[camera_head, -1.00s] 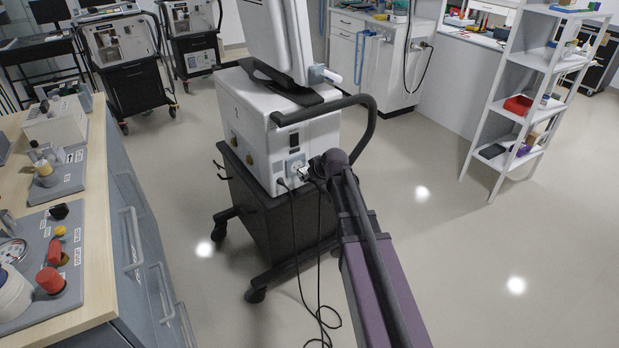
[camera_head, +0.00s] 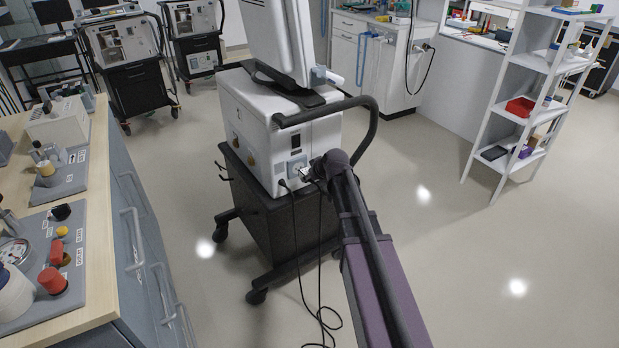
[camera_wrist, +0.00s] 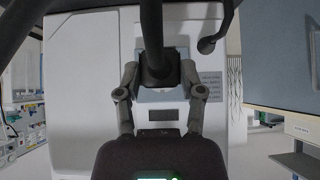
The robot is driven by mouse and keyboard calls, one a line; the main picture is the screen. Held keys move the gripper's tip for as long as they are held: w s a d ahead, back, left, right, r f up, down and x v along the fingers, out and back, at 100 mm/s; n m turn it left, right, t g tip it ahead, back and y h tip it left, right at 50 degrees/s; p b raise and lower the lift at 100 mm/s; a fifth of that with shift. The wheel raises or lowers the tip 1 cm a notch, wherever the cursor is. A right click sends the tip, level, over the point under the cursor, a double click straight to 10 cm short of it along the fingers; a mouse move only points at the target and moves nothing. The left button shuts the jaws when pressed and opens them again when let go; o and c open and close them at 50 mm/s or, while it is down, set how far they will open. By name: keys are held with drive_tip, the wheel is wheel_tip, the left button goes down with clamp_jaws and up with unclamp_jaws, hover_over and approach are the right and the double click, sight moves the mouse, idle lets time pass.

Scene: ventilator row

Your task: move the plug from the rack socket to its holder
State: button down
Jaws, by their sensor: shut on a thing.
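A white ventilator (camera_head: 250,112) stands on a dark wheeled cart, with a pale blue-grey socket plate (camera_head: 295,166) low on the panel facing me. My gripper (camera_head: 308,174) is at this plate. In the wrist view, my gripper (camera_wrist: 158,75) has its two fingers closed on a dark plug (camera_wrist: 154,45), whose thick cord runs towards the top edge. The pale plate (camera_wrist: 180,92) shows behind it. I cannot tell whether the plug's pins are in the socket. A second black plug (camera_wrist: 206,45) with its cord sits beside it on the panel. I cannot make out which part is the holder.
A black handle rail (camera_head: 374,125) curves around the ventilator above my gripper. Black cords (camera_head: 296,240) hang to the floor. A workbench (camera_head: 98,215) stands left, and a white shelf (camera_head: 519,90) stands at the right. The floor between cart and shelf is clear.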

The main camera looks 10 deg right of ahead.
drive_tip(key=shift+w+a, duration=0.25)
drive_tip(key=shift+w, duration=0.35)
drive_tip(key=shift+w+a, duration=0.2)
drive_tip(key=shift+w, duration=0.4)
idle(1.2)
drive_tip(key=shift+c, duration=0.7)
unclamp_jaws()
drive_tip(key=shift+s, duration=0.1)
